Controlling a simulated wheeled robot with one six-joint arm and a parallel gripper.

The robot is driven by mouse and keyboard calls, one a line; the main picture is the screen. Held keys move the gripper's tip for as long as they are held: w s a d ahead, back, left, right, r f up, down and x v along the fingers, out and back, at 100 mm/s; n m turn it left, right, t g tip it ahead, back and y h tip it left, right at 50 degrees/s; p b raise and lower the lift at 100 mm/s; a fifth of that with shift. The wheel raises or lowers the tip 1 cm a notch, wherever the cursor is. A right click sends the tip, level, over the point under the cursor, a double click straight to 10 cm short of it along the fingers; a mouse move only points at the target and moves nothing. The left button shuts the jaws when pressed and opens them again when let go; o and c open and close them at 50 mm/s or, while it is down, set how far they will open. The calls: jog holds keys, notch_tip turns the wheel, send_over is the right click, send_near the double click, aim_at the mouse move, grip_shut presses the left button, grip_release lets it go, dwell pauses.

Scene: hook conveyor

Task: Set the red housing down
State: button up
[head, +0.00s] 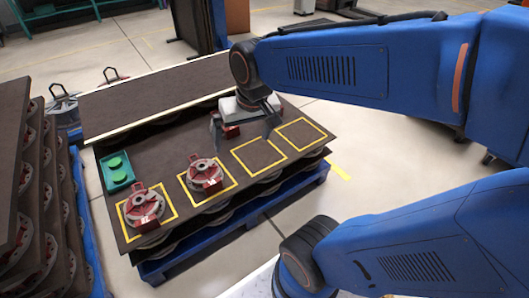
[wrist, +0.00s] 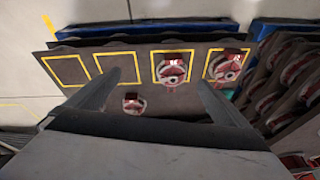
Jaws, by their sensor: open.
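Two red housings with grey round bases sit in yellow squares on the brown board (head: 160,168), one in the leftmost square (head: 145,206) and one in the square beside it (head: 205,173). They also show in the wrist view, at the right (wrist: 226,67) and nearer the middle (wrist: 173,69). A third, smaller-looking red part (head: 230,131) shows beside my gripper, partly hidden; the wrist view shows it (wrist: 134,103) outside the squares. My gripper (head: 243,130) is open above the board, its fingers apart with nothing gripped. The two right-hand squares (head: 259,155) (head: 301,134) are empty.
A green tray (head: 117,171) stands at the board's left edge. The board lies on a layered stack over a blue pallet (head: 245,224). A tall stack of brown boards with housings (head: 12,190) stands at the left. A raised brown board (head: 160,95) lies behind.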

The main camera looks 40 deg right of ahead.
jog(key=s+d+n+t, duration=0.1)
jog(key=s+n, duration=0.1)
jog(key=s, duration=0.6)
jog(key=shift+s+r, duration=0.2)
jog(key=shift+s, duration=0.05)
